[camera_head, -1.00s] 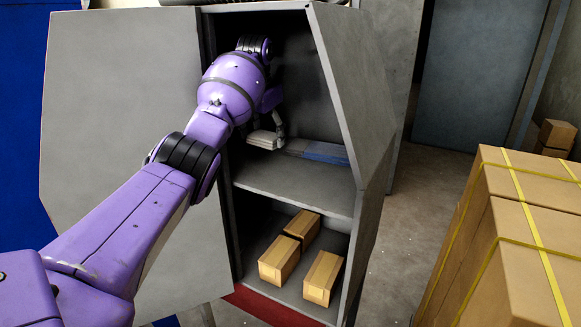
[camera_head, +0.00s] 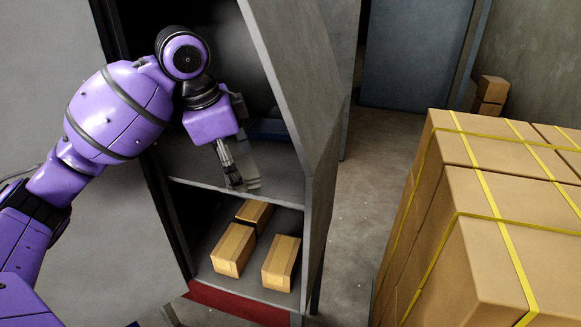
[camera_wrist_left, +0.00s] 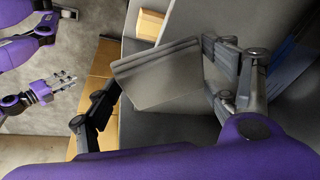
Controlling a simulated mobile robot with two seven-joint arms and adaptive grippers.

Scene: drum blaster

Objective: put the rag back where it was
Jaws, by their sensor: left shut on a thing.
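The rag looks like a grey folded cloth (camera_wrist_left: 160,75) in the left wrist view. My left gripper (camera_head: 238,185) is shut on it, with one finger on each side. In the head view the gripper points down inside the open grey cabinet, near the front edge of its middle shelf (camera_head: 190,170). The rag (camera_head: 251,184) is only partly visible there. I cannot tell whether it touches the shelf. A blue folded cloth (camera_head: 268,128) lies farther back on that shelf, partly hidden by my arm. My right gripper (camera_wrist_left: 66,81) shows small at the left of the left wrist view, away from the rag.
The open cabinet door (camera_head: 60,120) is at the left, and the cabinet's side wall (camera_head: 290,80) bounds the right. Large strapped cartons (camera_head: 470,230) stand at the right. Bare floor (camera_head: 350,230) lies between.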

